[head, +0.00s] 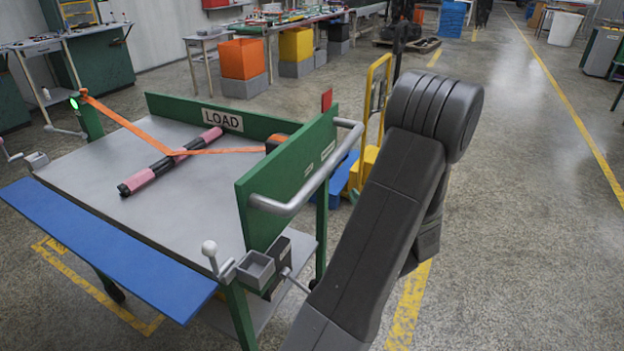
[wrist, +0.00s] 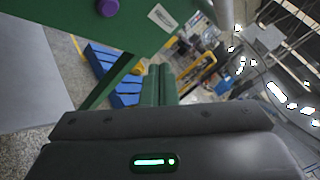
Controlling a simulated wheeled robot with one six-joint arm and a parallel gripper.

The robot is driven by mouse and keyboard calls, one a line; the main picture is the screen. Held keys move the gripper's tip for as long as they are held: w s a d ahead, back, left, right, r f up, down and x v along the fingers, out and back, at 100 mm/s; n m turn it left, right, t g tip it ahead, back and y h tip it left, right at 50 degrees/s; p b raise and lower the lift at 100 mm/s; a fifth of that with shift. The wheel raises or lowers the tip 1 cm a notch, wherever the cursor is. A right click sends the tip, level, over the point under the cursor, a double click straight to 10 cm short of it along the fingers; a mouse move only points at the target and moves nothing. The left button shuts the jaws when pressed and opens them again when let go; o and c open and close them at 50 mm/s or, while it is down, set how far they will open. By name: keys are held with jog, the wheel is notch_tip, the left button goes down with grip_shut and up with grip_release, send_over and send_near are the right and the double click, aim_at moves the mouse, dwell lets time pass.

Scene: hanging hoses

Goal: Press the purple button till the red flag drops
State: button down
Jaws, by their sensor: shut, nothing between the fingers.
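The purple button (wrist: 107,8) shows at the top edge of the wrist view, on a green panel (wrist: 60,25). It is not visible in the head view. The red flag (head: 326,100) stands up above the far end of the cart's green end panel (head: 285,180). My gripper (wrist: 160,68) is shut and empty, its two green fingers side by side. In the wrist view the fingers are below and right of the button, with a gap in the picture between them. In the head view my arm hides most of the gripper.
The cart's grey top (head: 90,170) carries a pink and black roll (head: 165,165) under an orange strap (head: 140,132). A metal handle (head: 310,175) sticks out from the end panel. A yellow hand truck (head: 372,120) stands behind. Open floor (head: 520,240) lies to the right.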

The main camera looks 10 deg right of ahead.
jog(key=w+a, duration=0.4)
jog(key=a, duration=0.3)
jog(key=shift+w+a+p, duration=0.2)
jog(key=shift+w+p, duration=0.15)
jog(key=shift+w, duration=0.05)
jog(key=shift+a, duration=0.1)
dwell(2.0)
jog(key=shift+w+a+b, duration=0.25)
jog(key=shift+b, duration=0.15)
jog(key=shift+w+a+b, duration=0.25)
jog(key=shift+a+b, duration=0.1)
jog(key=shift+a, duration=0.05)
dwell(1.5)
jog(key=shift+d, duration=0.1)
jog(key=shift+s+d+b, duration=0.3)
jog(key=shift+s+d, duration=0.2)
jog(key=shift+d, duration=0.15)
